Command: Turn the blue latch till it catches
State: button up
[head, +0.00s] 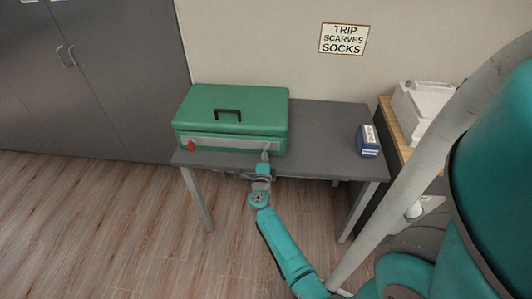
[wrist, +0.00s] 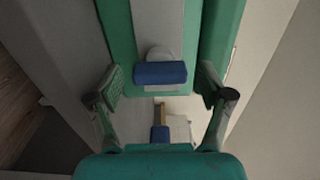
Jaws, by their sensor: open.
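A green case (head: 232,112) with a black handle on its lid sits on the grey table. A pale strip (head: 218,143) runs along its front, with a red latch (head: 191,146) at the left end. In the wrist view the blue latch (wrist: 160,73) is a short bar on a round pale hub, lying crosswise to the pale strip. In the head view my gripper (head: 265,153) is at the right part of the case front and hides the blue latch. In the wrist view my gripper (wrist: 164,82) is open, one finger on each side of the latch, with gaps showing.
The grey table (head: 325,130) is bare between the case and a small blue-and-white box (head: 368,141) at right. A wooden-topped unit with a white machine (head: 422,105) stands further right. Grey cabinets (head: 95,75) stand at left. The floor in front is clear.

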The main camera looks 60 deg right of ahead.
jog(key=v, duration=1.1)
jog(key=shift+f, duration=0.1)
jog(key=s+a+r+n+t+y, duration=0.2)
jog(key=s+a+r+n+y, duration=0.2)
jog(key=s+a+n, duration=0.4)
jog(key=s+a+r+n+t+y, duration=0.3)
jog(key=s+a+n+y, duration=0.4)
jog(key=a+n, duration=0.6)
jog(key=s+a+r+n+t+y, duration=0.3)
jog(key=s+a+r+n+y, duration=0.2)
jog(key=s+a+n, duration=0.5)
jog(key=shift+s+a+r+n+y, duration=0.3)
jog(key=shift+s+a, duration=0.2)
jog(key=shift+a, duration=1.2)
